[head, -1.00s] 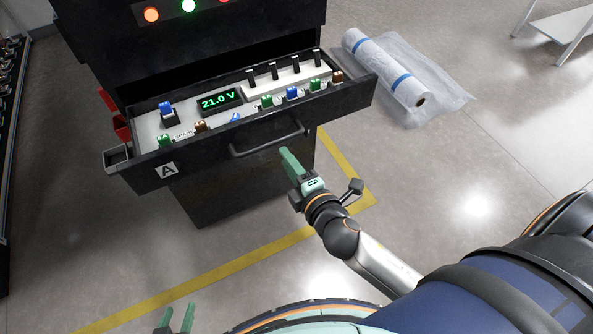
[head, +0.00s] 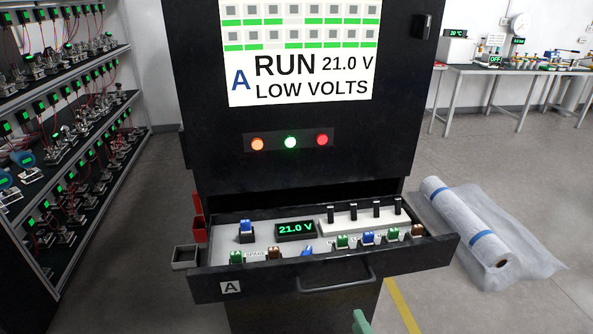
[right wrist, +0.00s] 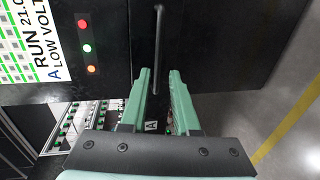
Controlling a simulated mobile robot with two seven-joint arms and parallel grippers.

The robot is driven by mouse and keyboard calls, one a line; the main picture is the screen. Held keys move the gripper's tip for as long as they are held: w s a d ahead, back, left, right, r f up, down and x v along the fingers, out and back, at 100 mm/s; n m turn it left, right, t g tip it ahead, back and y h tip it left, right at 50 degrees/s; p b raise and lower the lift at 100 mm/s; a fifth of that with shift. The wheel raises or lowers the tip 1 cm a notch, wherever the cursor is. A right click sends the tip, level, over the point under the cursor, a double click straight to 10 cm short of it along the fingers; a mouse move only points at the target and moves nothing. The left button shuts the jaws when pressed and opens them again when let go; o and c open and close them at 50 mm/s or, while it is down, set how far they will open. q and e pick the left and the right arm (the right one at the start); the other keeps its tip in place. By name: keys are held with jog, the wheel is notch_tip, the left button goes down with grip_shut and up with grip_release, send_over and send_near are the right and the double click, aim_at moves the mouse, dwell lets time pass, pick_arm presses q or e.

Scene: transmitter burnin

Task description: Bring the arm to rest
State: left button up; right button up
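My right gripper (head: 361,322) shows only as a green fingertip at the bottom edge of the head view, below the drawer handle (head: 336,280). In the right wrist view its two green fingers (right wrist: 158,92) are apart with nothing between them. The handle (right wrist: 158,40) stands beyond the fingertips there; whether they touch is hard to tell. The drawer (head: 420,256) marked A is pulled out of the black cabinet (head: 300,172). My left gripper is out of view.
The cabinet screen (head: 300,65) reads RUN 21.0 V, LOW VOLTS, above orange, green and red lamps. A wrapped roll (head: 468,222) lies on the floor at right. Racks (head: 60,90) stand at left, a bench (head: 500,70) at back right.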

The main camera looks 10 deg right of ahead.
jog(key=s+f+m+g+y+p, duration=0.1)
jog(key=s+f+m+g, duration=0.2)
jog(key=s+f+m, duration=0.2)
jog(key=s+f+m+g, duration=0.3)
jog(key=s+f+m, duration=0.3)
jog(key=f+m, duration=0.5)
jog(key=shift+s+f+y+p, duration=0.2)
jog(key=shift+f+y+p, duration=0.1)
jog(key=shift+y+p, duration=0.1)
